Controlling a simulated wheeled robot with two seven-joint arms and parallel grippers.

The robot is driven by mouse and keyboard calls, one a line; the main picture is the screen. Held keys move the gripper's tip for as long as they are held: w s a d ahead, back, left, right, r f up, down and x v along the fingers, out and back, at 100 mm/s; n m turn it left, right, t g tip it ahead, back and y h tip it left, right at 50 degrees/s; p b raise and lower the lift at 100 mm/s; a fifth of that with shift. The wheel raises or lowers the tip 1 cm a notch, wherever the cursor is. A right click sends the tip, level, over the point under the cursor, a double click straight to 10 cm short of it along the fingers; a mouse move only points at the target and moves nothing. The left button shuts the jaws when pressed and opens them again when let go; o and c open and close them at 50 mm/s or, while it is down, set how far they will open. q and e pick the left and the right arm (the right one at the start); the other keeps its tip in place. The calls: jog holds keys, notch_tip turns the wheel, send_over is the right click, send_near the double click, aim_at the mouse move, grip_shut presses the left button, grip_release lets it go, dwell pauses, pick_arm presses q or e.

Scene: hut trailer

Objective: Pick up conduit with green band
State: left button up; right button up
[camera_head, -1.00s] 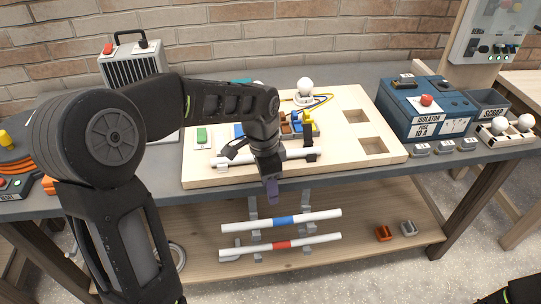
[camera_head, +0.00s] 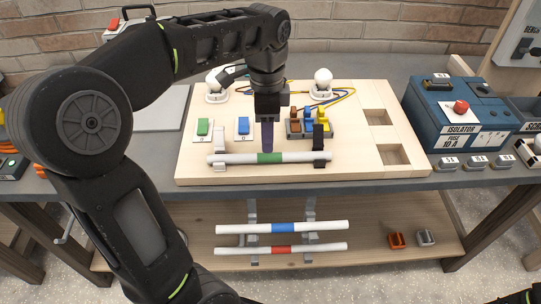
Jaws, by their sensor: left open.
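The conduit with the green band (camera_head: 240,159) is a white tube lying across the front of the wooden board (camera_head: 350,172). It rests in a white clip (camera_head: 220,160) at its left and a black clip (camera_head: 319,140) at its right. The green band is at its middle. My left gripper (camera_head: 267,138) points down right over the green band, with its fingers just above or at the tube. From this side-on angle the gap between the fingers is hidden. I cannot tell whether they touch the tube. My right gripper is not in view.
Conduits with a blue band (camera_head: 283,228) and a red band (camera_head: 282,250) lie on the lower shelf. Behind the gripper are lamps (camera_head: 323,80), a green switch (camera_head: 203,128), a blue switch (camera_head: 243,127) and terminal blocks with wires. The blue isolator box (camera_head: 455,113) stands right.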

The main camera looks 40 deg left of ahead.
aim_at(267, 155)
pick_arm(q)
jog(key=shift+f, duration=0.65)
jog(key=shift+f+p, duration=0.35)
jog(key=shift+f, duration=2.25)
grip_shut()
